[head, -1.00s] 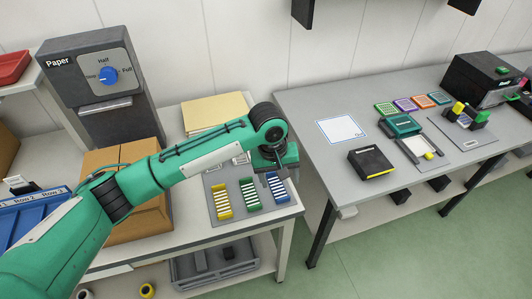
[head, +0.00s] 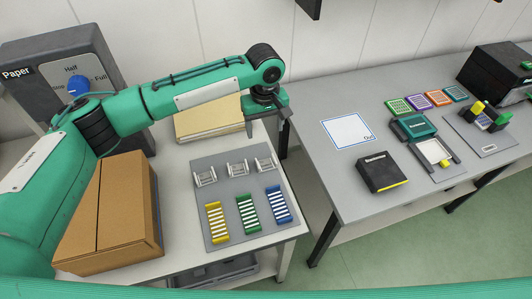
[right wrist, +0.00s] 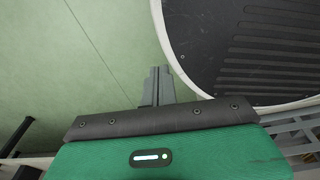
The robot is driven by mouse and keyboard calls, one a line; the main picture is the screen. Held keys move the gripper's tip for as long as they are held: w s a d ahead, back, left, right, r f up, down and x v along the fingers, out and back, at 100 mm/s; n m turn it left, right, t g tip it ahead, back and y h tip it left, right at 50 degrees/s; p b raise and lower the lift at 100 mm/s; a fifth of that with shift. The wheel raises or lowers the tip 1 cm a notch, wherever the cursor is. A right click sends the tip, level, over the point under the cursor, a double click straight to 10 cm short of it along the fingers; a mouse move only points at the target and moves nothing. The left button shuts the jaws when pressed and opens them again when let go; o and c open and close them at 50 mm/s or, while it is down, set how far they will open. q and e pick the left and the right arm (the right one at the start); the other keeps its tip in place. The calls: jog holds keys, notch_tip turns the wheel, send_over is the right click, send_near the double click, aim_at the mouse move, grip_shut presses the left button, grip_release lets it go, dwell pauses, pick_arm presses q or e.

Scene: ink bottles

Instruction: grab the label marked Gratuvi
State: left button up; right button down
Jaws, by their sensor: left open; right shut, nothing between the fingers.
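No label reading Gratuvi can be made out; any lettering on the small pieces is too small to read. A grey mat (head: 223,188) on the left table holds yellow (head: 217,222), green (head: 247,213) and blue (head: 278,204) slatted racks. Behind them stand three small whitish holders (head: 237,169). My left gripper (head: 266,117) is open, beyond the holders near the table's back right corner, with nothing seen between its fingers. My right gripper (right wrist: 158,86) is shut and empty in the right wrist view, over the green floor, away from the tables.
A brown cardboard box (head: 125,205) stands left of the mat. A paper stack (head: 208,122) lies behind, under my left arm. The paper dispenser (head: 45,55) is at the far left. A gap separates the right table (head: 335,180), which holds a black box (head: 381,172) and several coloured tiles.

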pick_arm(q)
jog(key=p, duration=0.1)
send_near(266, 165)
jog(key=shift+w+a+f, duration=0.15)
jog(key=shift+w+f, duration=0.15)
jog(key=shift+w, duration=0.05)
jog(key=shift+f, duration=0.3)
jog(key=shift+s+f+p, duration=0.15)
jog(key=shift+f+p, duration=0.35)
jog(key=shift+f, duration=0.1)
jog(key=shift+s+f+p, duration=0.15)
jog(key=shift+f+p, duration=0.35)
jog(key=shift+f, duration=0.1)
notch_tip(266, 165, down, 2)
jog(key=shift+f, duration=0.5)
jog(key=c, duration=0.7)
pick_arm(e)
jog(key=s+r, duration=0.2)
jog(key=r, duration=0.1)
jog(key=shift+s+r, duration=0.2)
